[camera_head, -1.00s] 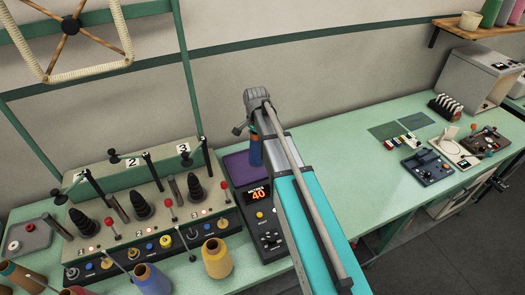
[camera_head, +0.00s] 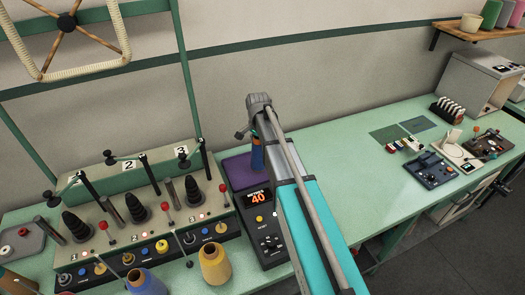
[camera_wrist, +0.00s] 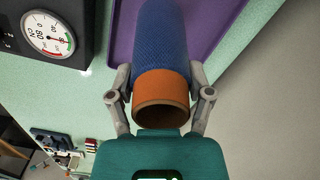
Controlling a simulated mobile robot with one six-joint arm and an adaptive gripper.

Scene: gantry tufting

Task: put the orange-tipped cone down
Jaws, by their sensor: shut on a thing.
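The orange-tipped cone (camera_wrist: 160,95) is wound with blue yarn and has an open orange end facing the wrist camera. My gripper (camera_wrist: 162,80) is shut on it, one finger on each side near the orange end. In the head view the cone (camera_head: 257,156) hangs below my gripper, partly hidden by my arm. It shows against the purple pad (camera_head: 236,174) behind the metre counter. The purple pad also fills the top of the wrist view (camera_wrist: 216,28). I cannot tell whether the cone's far end touches the pad.
The metre counter box (camera_head: 269,235) reads 40 and stands beside my arm. A stand with several black spindles (camera_head: 155,215) is to the left, with a yellow cone (camera_head: 214,265) and a blue cone (camera_head: 146,282) in front.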

